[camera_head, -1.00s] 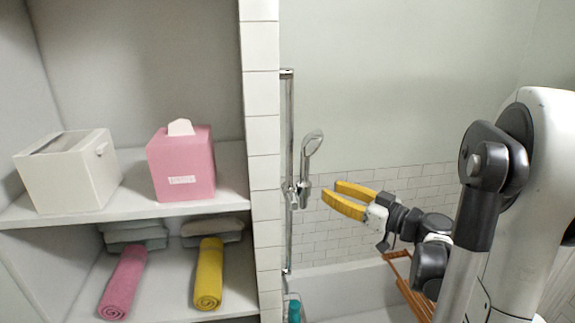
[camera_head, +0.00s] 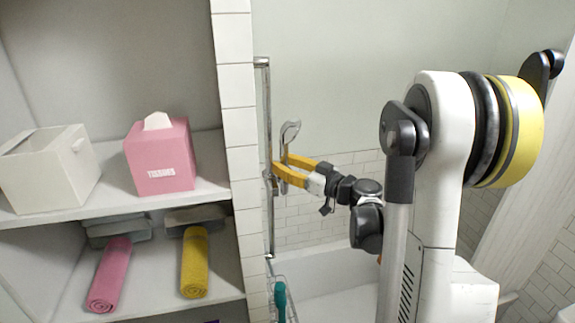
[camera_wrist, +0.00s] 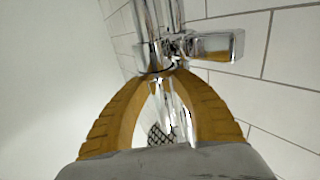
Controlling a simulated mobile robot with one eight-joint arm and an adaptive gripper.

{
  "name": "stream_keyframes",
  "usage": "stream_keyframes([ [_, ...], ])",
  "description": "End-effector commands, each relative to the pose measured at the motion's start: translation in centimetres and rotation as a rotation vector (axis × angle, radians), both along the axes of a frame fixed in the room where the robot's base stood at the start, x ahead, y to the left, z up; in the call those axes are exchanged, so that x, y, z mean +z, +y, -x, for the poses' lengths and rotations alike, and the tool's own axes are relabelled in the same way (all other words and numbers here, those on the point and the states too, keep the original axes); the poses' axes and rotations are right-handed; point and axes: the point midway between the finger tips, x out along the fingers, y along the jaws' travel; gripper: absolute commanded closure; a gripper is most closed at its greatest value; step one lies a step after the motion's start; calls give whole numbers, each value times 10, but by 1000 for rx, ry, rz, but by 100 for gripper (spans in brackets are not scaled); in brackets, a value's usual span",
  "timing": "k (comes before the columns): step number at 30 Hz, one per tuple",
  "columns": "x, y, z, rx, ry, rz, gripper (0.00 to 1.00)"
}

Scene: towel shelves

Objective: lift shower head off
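The chrome shower head (camera_head: 290,130) is upright in its holder on the vertical rail (camera_head: 268,220) beside the tiled wall edge. My gripper (camera_head: 281,162), with two yellow fingers, is at the handle just below the head. The fingertips look apart, one on each side of the handle, and the lower handle is partly hidden by them. In the wrist view the shower head (camera_wrist: 165,112) shows between my curved fingers (camera_wrist: 164,72), with its dotted face lower down. The chrome holder (camera_wrist: 215,45) is just beyond the fingertips. Whether the fingers touch the handle is unclear.
At left, shelves hold a white box (camera_head: 45,180), a pink tissue box (camera_head: 160,165), and rolled pink (camera_head: 108,275) and yellow (camera_head: 194,262) towels. The tiled shelf edge (camera_head: 238,140) stands close left of the rail. A wire basket with a teal bottle (camera_head: 280,300) hangs below, above the bathtub (camera_head: 325,270).

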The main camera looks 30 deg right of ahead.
Motion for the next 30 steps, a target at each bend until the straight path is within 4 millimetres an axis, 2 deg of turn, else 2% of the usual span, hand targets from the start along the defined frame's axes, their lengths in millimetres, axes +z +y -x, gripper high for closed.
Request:
stream_keyframes([
  [2, 0, 0, 0, 0, 0, 0, 72],
  [3, 0, 0, 0, 0, 0, 0, 75],
  [6, 0, 0, 0, 0, 0, 0, 100],
  [17, 1, 0, 1, 0, 0, 0, 100],
  [30, 30, 0, 1, 0, 0, 0, 100],
])
